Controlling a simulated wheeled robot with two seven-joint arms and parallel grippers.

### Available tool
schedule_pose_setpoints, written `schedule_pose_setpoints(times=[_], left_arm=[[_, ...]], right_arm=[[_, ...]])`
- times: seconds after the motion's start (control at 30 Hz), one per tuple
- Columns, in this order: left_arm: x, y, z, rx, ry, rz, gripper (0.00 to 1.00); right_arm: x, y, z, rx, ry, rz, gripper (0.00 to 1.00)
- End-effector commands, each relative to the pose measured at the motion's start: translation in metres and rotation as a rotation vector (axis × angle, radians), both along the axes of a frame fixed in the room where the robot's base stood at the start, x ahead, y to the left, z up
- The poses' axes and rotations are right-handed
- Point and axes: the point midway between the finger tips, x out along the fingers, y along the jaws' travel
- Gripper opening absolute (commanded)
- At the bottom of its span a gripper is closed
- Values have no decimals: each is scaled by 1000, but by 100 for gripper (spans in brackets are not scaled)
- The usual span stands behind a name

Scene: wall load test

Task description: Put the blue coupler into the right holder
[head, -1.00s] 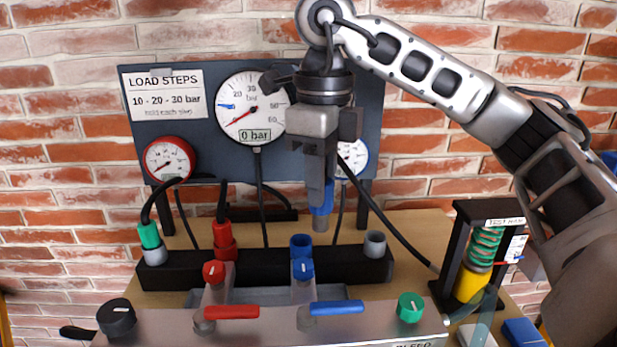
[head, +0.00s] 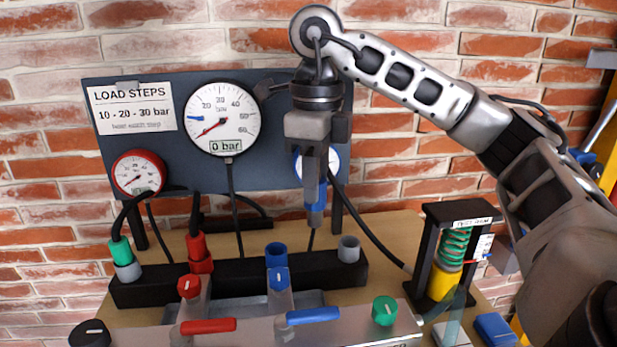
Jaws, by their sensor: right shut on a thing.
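My right gripper (head: 315,178) points down in front of the board and is shut on the blue coupler (head: 316,205). The coupler hangs upright below the fingers, its grey lower end free in the air. The right holder, an empty-looking grey cup (head: 349,248), stands at the right end of the black rail (head: 318,276). In the picture the coupler is above and to the left of this cup, apart from it. My left gripper is not in view.
A green coupler (head: 120,251) sits in the grey left holder. A red coupler (head: 199,248) and an open blue socket (head: 276,255) stand between the holders. The board with gauges (head: 222,118) is behind. A spring test stand (head: 448,255) stands right of the rail.

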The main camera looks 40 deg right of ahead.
Motion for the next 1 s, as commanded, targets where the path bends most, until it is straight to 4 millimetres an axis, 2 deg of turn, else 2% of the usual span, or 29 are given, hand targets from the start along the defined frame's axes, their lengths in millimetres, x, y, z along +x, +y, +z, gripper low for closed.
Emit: schedule_pose_setpoints(times=[1.0], left_arm=[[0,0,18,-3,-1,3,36]], right_arm=[[10,-79,1,1,-1,-1,5]])
